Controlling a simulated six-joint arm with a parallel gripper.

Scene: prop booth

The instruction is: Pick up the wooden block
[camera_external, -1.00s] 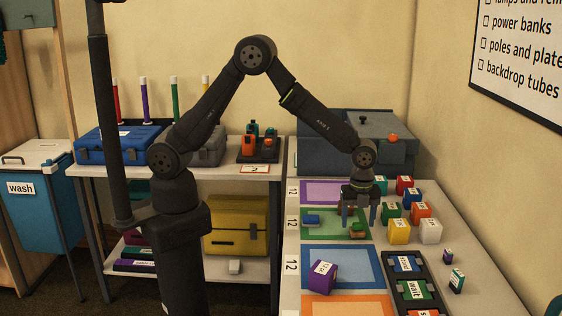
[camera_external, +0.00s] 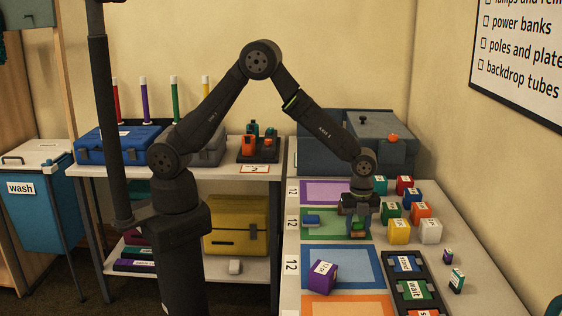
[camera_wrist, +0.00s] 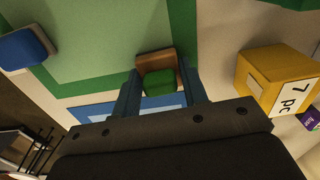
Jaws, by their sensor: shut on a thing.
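The wooden block (camera_wrist: 157,60) is brown with a green pad on one side, seen between my fingers in the wrist view. In the external view the block (camera_external: 358,227) shows small between my fingertips, at the right part of the green-bordered mat (camera_external: 309,234). My gripper (camera_external: 358,232) points down and is shut on the block, with a finger at either side; the wrist view also shows the gripper (camera_wrist: 160,74). Whether the block touches the mat cannot be told.
A blue-topped block (camera_external: 311,219) lies on the same mat's left. A yellow cube (camera_external: 399,232) and several coloured cubes stand close on the right. A purple cube (camera_external: 322,275) is on the blue-bordered mat (camera_external: 370,262). A dark tray (camera_external: 398,282) lies in front.

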